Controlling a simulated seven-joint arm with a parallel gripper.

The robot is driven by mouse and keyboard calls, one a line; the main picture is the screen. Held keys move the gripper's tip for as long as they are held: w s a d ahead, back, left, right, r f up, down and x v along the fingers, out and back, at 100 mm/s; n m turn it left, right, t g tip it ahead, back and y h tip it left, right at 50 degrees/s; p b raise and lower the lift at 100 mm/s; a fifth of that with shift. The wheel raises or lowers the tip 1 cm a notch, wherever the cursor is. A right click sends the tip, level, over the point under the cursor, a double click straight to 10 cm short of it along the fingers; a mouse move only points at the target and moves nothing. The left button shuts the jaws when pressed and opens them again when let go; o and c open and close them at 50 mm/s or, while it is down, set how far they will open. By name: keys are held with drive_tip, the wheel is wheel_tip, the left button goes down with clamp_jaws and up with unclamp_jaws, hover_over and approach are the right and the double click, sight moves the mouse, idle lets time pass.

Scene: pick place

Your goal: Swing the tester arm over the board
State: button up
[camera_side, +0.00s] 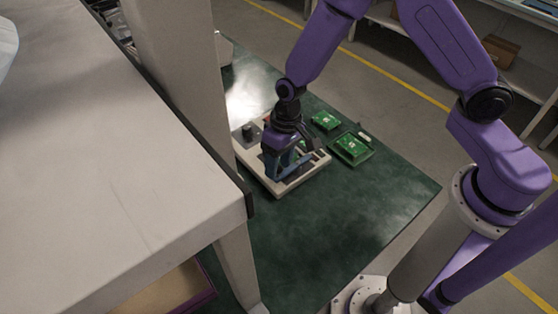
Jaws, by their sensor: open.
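A pale tester unit (283,188) lies on the dark green mat, partly hidden behind my gripper. My gripper (278,170) points down over the tester and is open. A blue part shows at its fingers, and I cannot tell if that is the tester arm or part of the gripper. A dark knob (247,131) stands at the tester's back left. A bit of green shows beside the gripper, perhaps a board in the tester, mostly hidden. One green board (325,121) lies on the mat to the right, and another green board (351,147) sits in a green tray (366,157).
A large pale table (110,190) and its upright post (185,60) fill the left and hide part of the mat. The green mat (345,205) is clear in front and to the right. Shelves (510,75) stand at the back right, beyond a yellow floor line.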

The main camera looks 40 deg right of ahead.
clamp_jaws()
drive_tip(key=shift+w, duration=0.15)
drive_tip(key=w+m, duration=0.1)
drive_tip(key=m, duration=0.2)
drive_tip(key=shift+w+d+m+t, duration=0.15)
drive_tip(key=shift+w+m+t, duration=0.15)
drive_tip(key=shift+w, duration=0.05)
drive_tip(key=w+m, duration=0.1)
drive_tip(key=m, duration=0.1)
drive_tip(key=w+d+m+t, duration=0.1)
drive_tip(key=m, duration=0.1)
drive_tip(key=shift+d, duration=0.15)
drive_tip(key=m, duration=0.2)
drive_tip(key=w+d+m, duration=0.1)
drive_tip(key=m, duration=0.1)
drive_tip(key=d+m+h, duration=0.1)
drive_tip(key=shift+w+d+m+t, duration=0.2)
drive_tip(key=shift+w+m+t, duration=0.1)
drive_tip(key=shift+m, duration=0.1)
drive_tip(key=shift+w+d+m+h, duration=0.15)
drive_tip(key=shift+d+m, duration=0.25)
drive_tip(key=shift+m, duration=0.35)
drive_tip(key=shift+d+m+h, duration=0.1)
drive_tip(key=shift+d+m, duration=0.3)
drive_tip(key=shift+m, duration=0.3)
drive_tip(key=shift+w+d+m+h, duration=0.15)
drive_tip(key=shift+d+m, duration=0.25)
drive_tip(key=shift+m, duration=0.35)
drive_tip(key=shift+s+d, duration=0.1)
unclamp_jaws()
